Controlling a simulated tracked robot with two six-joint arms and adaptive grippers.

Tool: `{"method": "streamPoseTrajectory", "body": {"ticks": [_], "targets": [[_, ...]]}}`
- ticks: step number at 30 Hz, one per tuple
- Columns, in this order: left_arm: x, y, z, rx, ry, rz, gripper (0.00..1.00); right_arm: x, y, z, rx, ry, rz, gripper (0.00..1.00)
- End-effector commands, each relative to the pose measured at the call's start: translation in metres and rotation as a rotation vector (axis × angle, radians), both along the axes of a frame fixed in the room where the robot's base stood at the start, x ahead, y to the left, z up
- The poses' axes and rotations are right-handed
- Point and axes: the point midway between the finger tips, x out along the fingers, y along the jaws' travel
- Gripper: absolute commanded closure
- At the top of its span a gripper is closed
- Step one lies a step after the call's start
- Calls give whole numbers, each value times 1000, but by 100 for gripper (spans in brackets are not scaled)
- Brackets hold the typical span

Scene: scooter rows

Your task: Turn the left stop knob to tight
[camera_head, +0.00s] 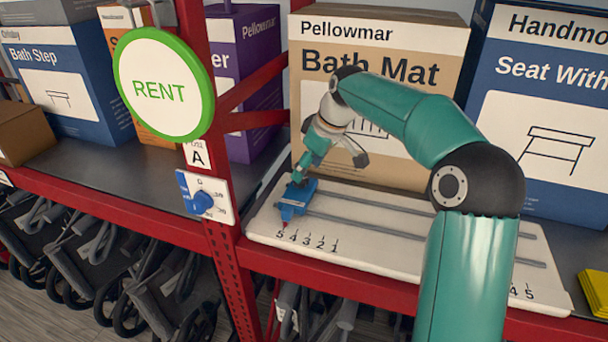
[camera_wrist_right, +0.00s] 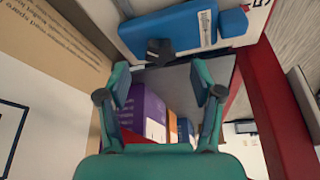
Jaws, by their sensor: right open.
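The left stop is a blue block (camera_head: 294,203) at the left end of the white board (camera_head: 400,256). Its red pointer is near the 5 of the printed scale. The right wrist view shows the blue block (camera_wrist_right: 232,24) with a dark knob (camera_wrist_right: 160,51) and a small white label whose text is too small to read. My right gripper (camera_head: 303,172) is over the stop in the head view, partly hiding it. In the right wrist view the gripper (camera_wrist_right: 163,84) is open, fingers apart, with the knob beyond the gap between the tips. I cannot tell whether anything touches.
A Bath Mat box (camera_head: 380,40) stands behind the board, with a blue seat box (camera_head: 545,110) at right. A yellow stack (camera_head: 594,290) lies far right.

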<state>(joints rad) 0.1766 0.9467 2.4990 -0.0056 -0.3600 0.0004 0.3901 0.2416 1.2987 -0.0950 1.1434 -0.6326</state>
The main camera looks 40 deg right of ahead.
Motion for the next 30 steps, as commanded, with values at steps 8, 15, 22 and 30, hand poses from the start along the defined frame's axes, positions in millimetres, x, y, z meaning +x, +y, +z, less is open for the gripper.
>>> {"method": "streamPoseTrajectory", "body": {"ticks": [8,15,22,30], "targets": [[0,0,4,0,0,0,60,12,3,-29,1,1,0,34],[0,0,4,0,0,0,60,13,3,-32,0,0,1,34],[0,0,4,0,0,0,60,13,3,-32,1,0,1,54],[0,0,4,0,0,0,60,13,3,-32,0,0,1,94]]}}
